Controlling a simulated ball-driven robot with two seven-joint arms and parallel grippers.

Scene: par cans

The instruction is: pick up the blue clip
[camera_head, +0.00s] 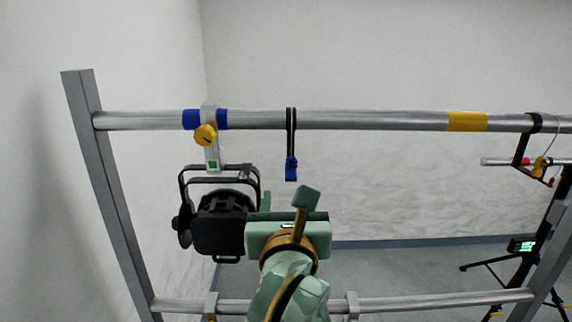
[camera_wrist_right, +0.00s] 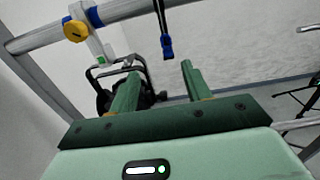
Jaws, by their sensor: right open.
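The blue clip (camera_head: 291,168) hangs at the lower end of a black strap (camera_head: 291,135) looped over the upper metal bar. It also shows in the right wrist view (camera_wrist_right: 167,48), beyond my fingers. My right gripper (camera_head: 286,199) is open and empty, a little below the clip in the head view. In the right wrist view its two green fingers (camera_wrist_right: 158,78) point toward the clip, with the clip above the gap between them. No contact with the clip shows. My left gripper is not in view.
A black par can (camera_head: 222,222) hangs left of my gripper from a clamp with a yellow knob (camera_head: 205,135). The upper bar (camera_head: 370,120) carries blue and yellow bands. A lower bar (camera_head: 430,303) crosses below. A black stand (camera_head: 525,250) is at the right.

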